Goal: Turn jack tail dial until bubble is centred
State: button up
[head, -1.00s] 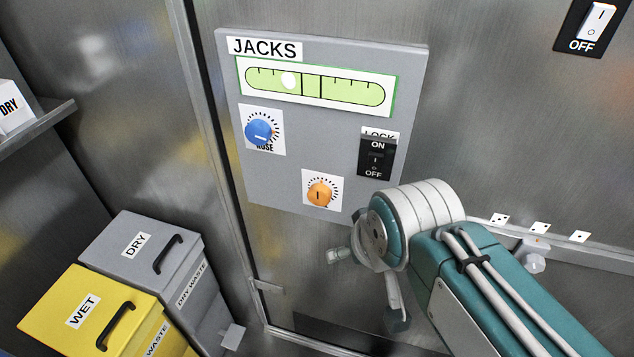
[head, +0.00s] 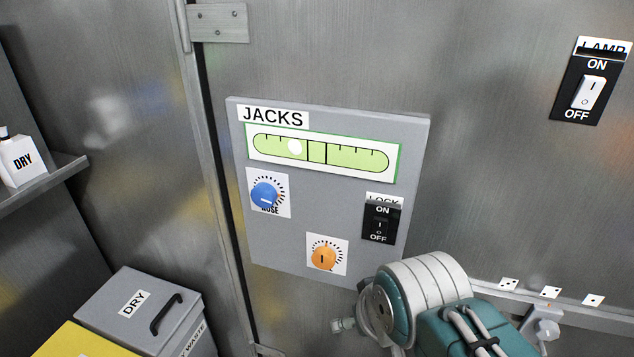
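The grey JACKS panel (head: 300,220) is on the metal wall at the centre of the head view. Its green level vial (head: 360,158) has a white bubble (head: 295,147) left of the two black centre lines. The blue dial (head: 264,195) carries a partly covered NOSE label. The orange dial (head: 324,257), lower on the panel, shows no readable name; its dark pointer mark is about upright. My arm's white and teal joint stands just right of and below the orange dial. My gripper's fingers cannot be made out in this view.
A black lock switch (head: 381,222) sits right of the dials, and a lamp switch (head: 590,90) is at upper right. A grey DRY bin (head: 130,305) and yellow bin (head: 75,343) stand at lower left. A shelf (head: 45,187) holds a white DRY bottle (head: 20,158).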

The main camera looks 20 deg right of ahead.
aim_at(324, 258)
jog(key=k+j+z, duration=0.2)
jog(key=z, duration=0.15)
jog(key=k+j+z, duration=0.2)
jog(key=z, duration=0.15)
jog(key=k+j+z, duration=0.35)
jog(key=i+l, duration=0.1)
jog(key=i, duration=0.05)
